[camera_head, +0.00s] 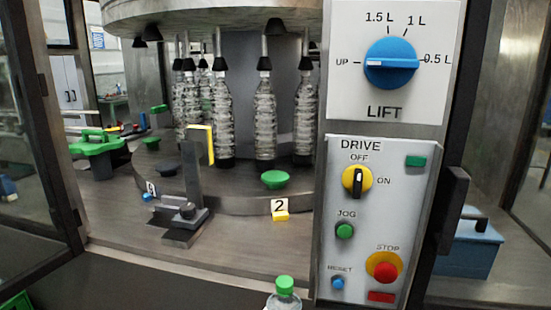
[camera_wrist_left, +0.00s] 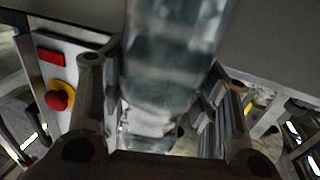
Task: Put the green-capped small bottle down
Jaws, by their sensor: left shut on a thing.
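The green-capped small bottle (camera_head: 284,297) shows at the bottom edge of the head view, upright, with only its green cap and clear shoulders in frame. In the left wrist view a clear bottle body (camera_wrist_left: 170,60) runs between the fingers of my left gripper (camera_wrist_left: 165,85), which is shut on it. The cap is not visible in that view. My left gripper is outside the head view. What lies under the bottle cannot be seen. My right gripper is in neither view.
Behind the bottle stands the machine's steel deck (camera_head: 120,245) with a round carousel of several clear bottles. A number 2 marker (camera_head: 280,208) and a green pad (camera_head: 274,180) sit there. The control panel (camera_head: 375,225) is at right, with a red stop button (camera_head: 385,271).

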